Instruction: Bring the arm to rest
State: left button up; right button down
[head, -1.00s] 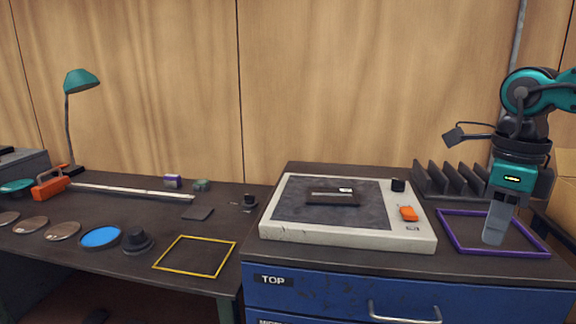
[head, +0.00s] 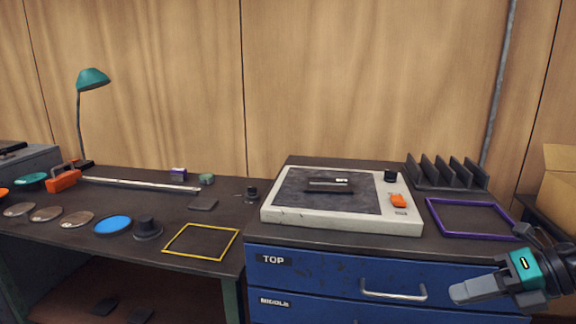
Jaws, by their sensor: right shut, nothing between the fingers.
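My right gripper (head: 470,291) is at the lower right of the head view, in front of the blue drawer cabinet (head: 330,277). Its grey fingers are shut together and point left, with nothing between them. The teal wrist (head: 526,268) shows behind the fingers, and the rest of the arm runs out of view at the right edge. My left gripper is not in view.
A hotplate-like unit (head: 275,215) with an orange switch stands on the cabinet. A purple frame (head: 436,219) and a slotted rack (head: 447,185) lie to its right. The left bench holds a yellow frame (head: 200,255), a blue disc (head: 113,225) and a green lamp (head: 92,78).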

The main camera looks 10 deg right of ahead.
jog(key=s+a+f+m+t+h, duration=0.25)
jog(key=f+m+t, duration=0.25)
jog(key=f+m, duration=0.5)
jog(key=s+a+f+m+t+h, duration=0.1)
jog(key=s+f+m+t+h, duration=0.2)
jog(key=f+m, duration=0.65)
jog(key=s+a+f+m+g+h, duration=0.1)
jog(key=s+a+f+m, duration=0.1)
jog(key=a+m, duration=0.4)
jog(key=s+a+f+m+g+h, duration=0.1)
jog(key=s+a+f+m, duration=0.2)
jog(key=a+f+m, duration=0.2)
jog(key=shift+s+a+m+g, duration=0.15)
jog(key=shift+a+m+g, duration=0.15)
jog(key=shift+a+m, duration=0.7)
jog(key=shift+d, duration=0.15)
